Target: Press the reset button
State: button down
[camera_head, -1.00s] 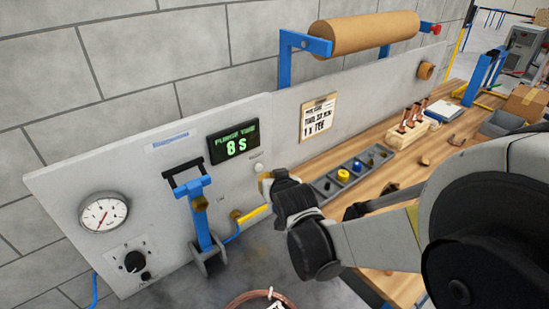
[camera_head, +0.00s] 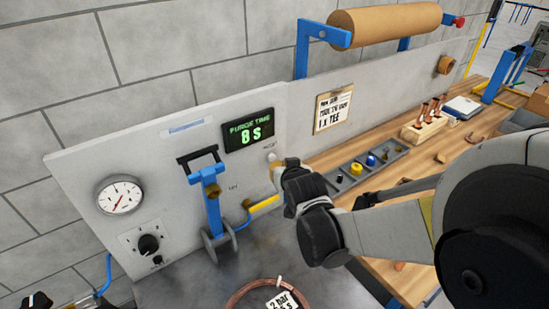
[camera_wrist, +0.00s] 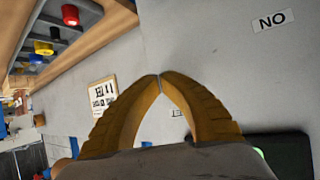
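The reset button (camera_head: 271,157) is a small pale knob on the grey wall panel (camera_head: 90,170), just below the right end of the purge-time display (camera_head: 248,131). The display reads 8 S in green. My gripper (camera_head: 278,172) is just below the button in the head view, close to the panel; I cannot tell whether it touches it. In the wrist view the yellow-brown fingers of my gripper (camera_wrist: 159,77) meet at their tips, with nothing between them. The button is not clearly seen there; a small label (camera_wrist: 177,112) shows between the fingers.
A blue lever (camera_head: 211,205) and a yellow-handled valve (camera_head: 263,203) are left of my gripper. A gauge (camera_head: 120,195) and black knob (camera_head: 148,244) are farther left. A parts tray (camera_head: 392,153) lies on the wooden bench at right. A copper coil (camera_head: 240,294) lies below.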

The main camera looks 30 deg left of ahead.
jog(key=shift+w+a, duration=0.1)
jog(key=shift+a, duration=0.05)
dwell(0.5)
jog(key=shift+w+a, duration=0.15)
jog(key=shift+a, duration=0.15)
jog(key=shift+w+a, duration=0.2)
jog(key=shift+a, duration=0.2)
dwell(0.8)
jog(key=shift+d+b, duration=0.1)
jog(key=shift+b, duration=0.2)
jog(key=shift+s+d, duration=0.45)
jog(key=shift+d, duration=0.3)
jog(key=d, duration=0.1)
jog(key=s+d, duration=0.1)
jog(key=d, duration=0.1)
jog(key=s+d+b, duration=0.1)
jog(key=shift+s+d, duration=0.1)
jog(key=shift+d, duration=0.1)
dwell(0.7)
